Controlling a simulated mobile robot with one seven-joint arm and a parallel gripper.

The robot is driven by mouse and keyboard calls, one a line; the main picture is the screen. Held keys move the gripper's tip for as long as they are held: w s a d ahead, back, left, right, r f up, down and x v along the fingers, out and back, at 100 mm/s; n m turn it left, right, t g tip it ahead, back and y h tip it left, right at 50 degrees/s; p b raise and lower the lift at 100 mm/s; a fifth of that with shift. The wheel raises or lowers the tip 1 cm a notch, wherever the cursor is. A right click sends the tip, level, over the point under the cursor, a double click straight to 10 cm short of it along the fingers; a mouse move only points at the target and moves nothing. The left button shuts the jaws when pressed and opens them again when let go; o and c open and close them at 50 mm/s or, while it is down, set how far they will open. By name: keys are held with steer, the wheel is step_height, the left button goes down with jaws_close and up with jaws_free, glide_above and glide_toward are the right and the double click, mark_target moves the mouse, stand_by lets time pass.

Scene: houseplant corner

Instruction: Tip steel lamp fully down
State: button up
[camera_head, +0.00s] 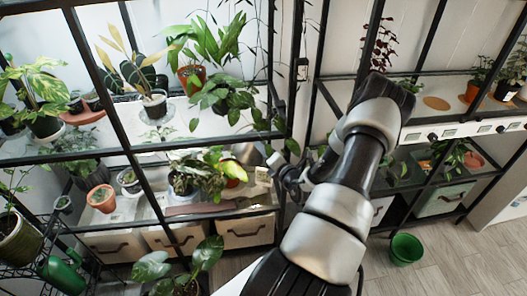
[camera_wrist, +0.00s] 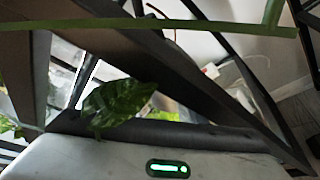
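I cannot make out a steel lamp clearly in either view. My gripper (camera_head: 288,172) is beside the upright between the two shelf units in the head view, partly behind my own forearm. Small grey metal parts show there, and I cannot tell whether any belong to a lamp. The wrist view shows the pale hand body with a green light at the bottom, but no clear fingertips. A dark green leaf (camera_wrist: 118,103) hangs close in front of the hand. Whether the gripper is open or shut is hidden.
Black shelf frames stand close around my gripper; a black bar (camera_wrist: 165,45) crosses the wrist view. A green stem (camera_wrist: 150,27) runs across its top. Potted plants (camera_head: 192,172) fill the left shelves. A green bucket (camera_head: 406,249) stands on the floor at right, with clear floor around it.

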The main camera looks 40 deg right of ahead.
steer(key=p+v, duration=0.1)
steer(key=v, duration=1.6)
steer(key=shift+s+p, duration=0.2)
steer(key=shift+p, duration=0.15)
steer(key=shift+r, duration=0.1)
